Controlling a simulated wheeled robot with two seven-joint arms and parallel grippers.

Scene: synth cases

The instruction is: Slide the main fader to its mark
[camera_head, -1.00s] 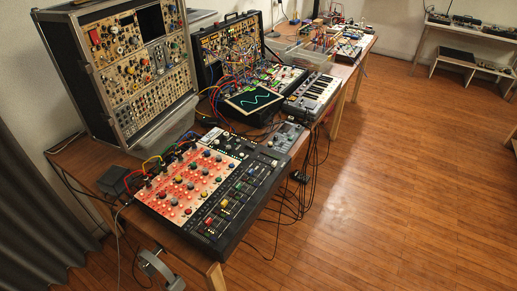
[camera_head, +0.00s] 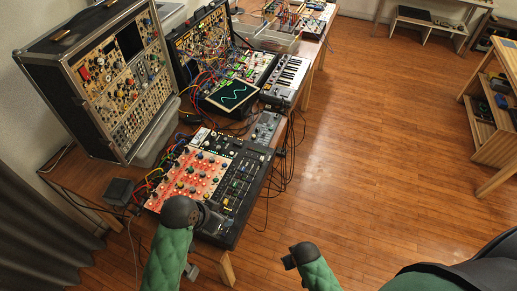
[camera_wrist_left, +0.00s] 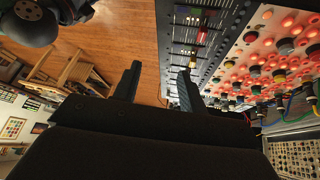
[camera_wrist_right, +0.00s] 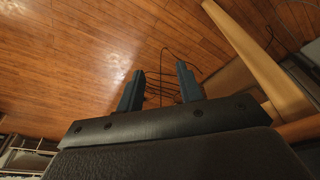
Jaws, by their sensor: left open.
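The mixer (camera_head: 242,188) lies on the wooden table, with a red knob section and a dark strip of faders. In the left wrist view the fader strip (camera_wrist_left: 192,50) shows several coloured caps, among them a red cap (camera_wrist_left: 201,37). I cannot tell which is the main fader, and its mark is too small to make out. My left gripper (camera_head: 212,220) is at the mixer's near end and covers part of it; in its wrist view its fingers (camera_wrist_left: 160,80) are apart and empty. My right gripper (camera_head: 289,260) is over the floor, its fingers (camera_wrist_right: 160,75) apart and empty.
A modular synth case (camera_head: 110,85) stands behind the mixer. A screen with a green wave (camera_head: 232,94) and a small keyboard (camera_head: 287,76) stand farther along the table. Black cables (camera_head: 287,150) hang off the table's right edge. The wooden floor (camera_head: 380,150) to the right is clear.

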